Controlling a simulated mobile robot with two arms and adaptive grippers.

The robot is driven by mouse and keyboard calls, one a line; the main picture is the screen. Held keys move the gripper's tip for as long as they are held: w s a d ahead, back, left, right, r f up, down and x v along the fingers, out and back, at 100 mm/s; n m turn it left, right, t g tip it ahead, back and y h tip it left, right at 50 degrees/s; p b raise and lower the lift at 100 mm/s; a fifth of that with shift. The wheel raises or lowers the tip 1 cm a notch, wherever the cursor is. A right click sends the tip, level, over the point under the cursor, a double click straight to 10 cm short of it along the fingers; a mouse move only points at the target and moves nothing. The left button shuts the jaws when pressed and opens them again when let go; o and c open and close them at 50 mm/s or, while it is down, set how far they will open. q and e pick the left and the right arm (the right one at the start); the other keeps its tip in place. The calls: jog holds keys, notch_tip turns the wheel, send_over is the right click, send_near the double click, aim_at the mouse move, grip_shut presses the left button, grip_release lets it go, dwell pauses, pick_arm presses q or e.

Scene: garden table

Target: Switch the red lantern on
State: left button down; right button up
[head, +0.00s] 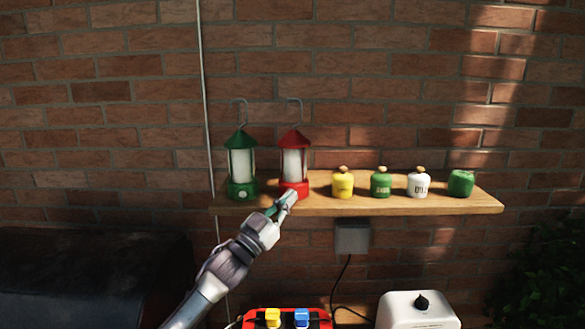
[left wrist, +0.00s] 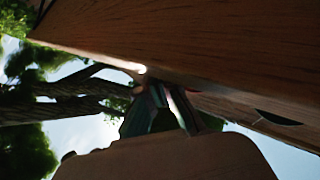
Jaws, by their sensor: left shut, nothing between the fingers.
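The red lantern (head: 294,160) stands upright on the wooden shelf, right of a green lantern (head: 242,163). Its panels look pale white; I cannot tell whether it is lit. My left gripper (head: 288,199) is shut and empty, with its tips in front of the red lantern's base. The tips hide part of that base, and I see no switch on it. I cannot tell whether they touch it. In the left wrist view the closed fingers (left wrist: 166,108) are beside the wooden shelf's surface. My right gripper is not in view.
The shelf (head: 400,205) also holds a yellow jar (head: 343,185), a green jar (head: 381,185), a white jar (head: 419,185) and a green pepper-like object (head: 461,184). A grey box (head: 352,237) hangs below. A brick wall stands close behind.

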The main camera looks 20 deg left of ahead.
pick_arm(q)
jog(key=shift+w, duration=0.15)
dwell(0.4)
jog(key=shift+s+d+p, duration=0.1)
jog(key=shift+s+p, duration=0.2)
jog(key=shift+s, duration=0.3)
jog(key=shift+s, duration=0.1)
jog(key=shift+s+d+p, duration=0.15)
jog(key=shift+s+p, duration=0.25)
jog(key=shift+s, duration=0.55)
jog(key=shift+s+d+p, duration=0.2)
jog(key=shift+s+p, duration=0.25)
jog(key=shift+s, duration=0.5)
jog(key=shift+s+d+p, duration=0.15)
jog(key=shift+s+p, duration=0.25)
jog(key=shift+s, duration=0.55)
